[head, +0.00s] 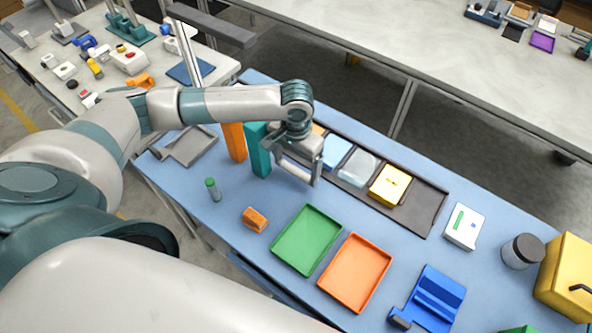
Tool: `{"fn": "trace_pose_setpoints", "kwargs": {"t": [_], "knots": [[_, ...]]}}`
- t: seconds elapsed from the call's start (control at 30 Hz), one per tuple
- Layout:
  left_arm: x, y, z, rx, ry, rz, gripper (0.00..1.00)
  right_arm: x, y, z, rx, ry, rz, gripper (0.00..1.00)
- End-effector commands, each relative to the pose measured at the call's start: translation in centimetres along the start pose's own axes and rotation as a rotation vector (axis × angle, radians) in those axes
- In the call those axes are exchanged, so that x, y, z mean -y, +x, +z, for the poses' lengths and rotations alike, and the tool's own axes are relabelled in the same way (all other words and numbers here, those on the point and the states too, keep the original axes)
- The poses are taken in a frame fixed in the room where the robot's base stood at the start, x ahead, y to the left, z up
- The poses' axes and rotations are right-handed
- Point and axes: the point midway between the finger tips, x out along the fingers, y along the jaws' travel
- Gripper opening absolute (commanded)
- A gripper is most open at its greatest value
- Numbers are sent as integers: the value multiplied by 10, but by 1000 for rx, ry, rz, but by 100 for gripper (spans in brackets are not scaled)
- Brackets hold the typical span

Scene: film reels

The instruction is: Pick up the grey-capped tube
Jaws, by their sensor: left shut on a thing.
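My left gripper (298,172) hangs over the blue table, beside the teal block and in front of the dark tray. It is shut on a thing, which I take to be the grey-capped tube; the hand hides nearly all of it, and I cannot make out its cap. No other grey-capped tube shows clearly. A green-capped tube (213,190) stands upright on the table to the left, apart from the gripper. My right gripper is not in view.
Orange (234,141) and teal (258,152) blocks stand left of my gripper. A dark tray (427,207) holds blue, clear and yellow boxes. Green (307,240) and orange (355,272) trays, a small orange item (255,220), a blue holder (436,298) and a grey-lidded jar (522,251) are nearby.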

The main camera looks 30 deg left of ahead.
Motion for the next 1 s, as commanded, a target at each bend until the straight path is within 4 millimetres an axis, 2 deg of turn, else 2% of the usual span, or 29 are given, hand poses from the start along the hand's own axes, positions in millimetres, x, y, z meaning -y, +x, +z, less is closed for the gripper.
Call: {"fn": "trace_pose_setpoints", "kwargs": {"t": [0.13, 0.5, 0.7, 1.0], "knots": [[-2, -22, -2, -4, 1, 2, 61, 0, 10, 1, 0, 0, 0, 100], [-73, -63, -20, -3, 4, 4, 61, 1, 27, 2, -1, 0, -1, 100], [-100, -81, -27, -1, 1, 3, 61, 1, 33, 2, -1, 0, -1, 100], [-113, -91, -31, 0, -1, 1, 61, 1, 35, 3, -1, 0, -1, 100]]}}
